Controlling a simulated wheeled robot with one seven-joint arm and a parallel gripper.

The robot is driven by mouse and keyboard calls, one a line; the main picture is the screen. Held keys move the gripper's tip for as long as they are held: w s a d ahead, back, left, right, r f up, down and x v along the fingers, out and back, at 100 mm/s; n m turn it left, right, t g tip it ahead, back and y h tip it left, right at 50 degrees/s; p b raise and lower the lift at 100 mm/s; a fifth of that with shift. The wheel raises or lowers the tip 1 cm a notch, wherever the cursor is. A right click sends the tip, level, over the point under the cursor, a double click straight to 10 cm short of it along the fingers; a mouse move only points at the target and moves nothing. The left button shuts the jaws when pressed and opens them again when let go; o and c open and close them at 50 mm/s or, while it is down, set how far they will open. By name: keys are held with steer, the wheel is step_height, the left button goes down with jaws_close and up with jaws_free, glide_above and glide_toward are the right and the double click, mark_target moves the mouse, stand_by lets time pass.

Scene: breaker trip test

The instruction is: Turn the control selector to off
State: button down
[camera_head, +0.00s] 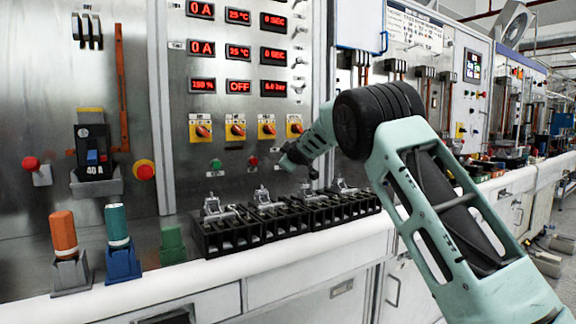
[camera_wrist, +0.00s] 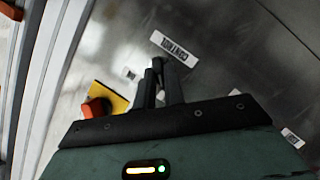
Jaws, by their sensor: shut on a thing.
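My gripper (camera_wrist: 166,66) reaches the steel panel, with its two dark fingers close together beside a white printed label (camera_wrist: 174,47). It is shut on a small dark knob, taken to be the control selector, which the fingers mostly hide. The knob's angle cannot be read. In the head view my gripper (camera_head: 290,160) is at the panel face, below the row of yellow selector plates and right of a red button (camera_head: 253,161). The control selector is hidden behind it there.
A yellow plate with an orange-red knob (camera_wrist: 95,107) is close to my gripper. A green button (camera_head: 215,164) is on the panel. Black terminal blocks (camera_head: 228,238) with metal clamps stand on the white bench below. Red displays (camera_head: 240,87) are above, one reading OFF.

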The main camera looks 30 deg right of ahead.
stand_by(0.3)
steer(key=c, duration=1.5)
jaws_free()
steer(key=shift+s, duration=0.15)
steer(key=shift+b+v, duration=3.05)
steer(key=shift+v, duration=5.5)
steer(key=shift+a+f, duration=0.1)
